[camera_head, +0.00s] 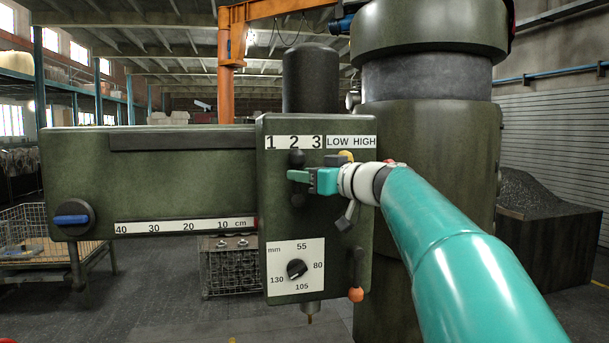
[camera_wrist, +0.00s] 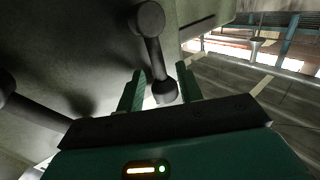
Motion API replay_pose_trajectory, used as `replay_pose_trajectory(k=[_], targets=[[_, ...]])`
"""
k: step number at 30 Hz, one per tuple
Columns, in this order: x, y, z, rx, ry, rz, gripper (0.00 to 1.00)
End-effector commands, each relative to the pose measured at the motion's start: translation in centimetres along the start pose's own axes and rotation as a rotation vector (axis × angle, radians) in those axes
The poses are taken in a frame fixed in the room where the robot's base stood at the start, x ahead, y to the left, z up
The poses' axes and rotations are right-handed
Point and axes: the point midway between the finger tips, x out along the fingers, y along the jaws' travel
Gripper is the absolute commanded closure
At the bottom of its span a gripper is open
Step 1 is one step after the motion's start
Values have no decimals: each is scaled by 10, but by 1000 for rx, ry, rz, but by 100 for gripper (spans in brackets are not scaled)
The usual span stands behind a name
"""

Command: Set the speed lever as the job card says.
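The black speed lever (camera_head: 297,158) is on the front of the green machine head, below the 1 2 3 plate (camera_head: 293,142). Its upper knob stands roughly under the 2. My gripper (camera_head: 299,177) reaches in from the right and covers the lever's middle. In the wrist view the lever (camera_wrist: 155,52) runs down to a rounded end lying between the two fingers of my gripper (camera_wrist: 162,88). The fingers are apart, with a small gap visible beside that end; contact cannot be told. A yellow-knobbed lever (camera_head: 346,155) sits under the LOW HIGH plate (camera_head: 351,142), partly hidden by my wrist. No job card shows.
Below is a mm dial (camera_head: 297,269). An orange-knobbed handle (camera_head: 356,294) hangs at the head's lower right. The thick column (camera_head: 430,140) stands behind my arm. The machine's arm (camera_head: 150,180) with a cm scale extends left. The floor in front looks free.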

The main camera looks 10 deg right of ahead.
Motion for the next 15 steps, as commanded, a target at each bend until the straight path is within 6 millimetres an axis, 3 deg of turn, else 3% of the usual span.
replay_pose_trajectory(k=[11,15], targets=[[7,1,0,0,1,1,66],[7,1,0,0,1,1,93]])
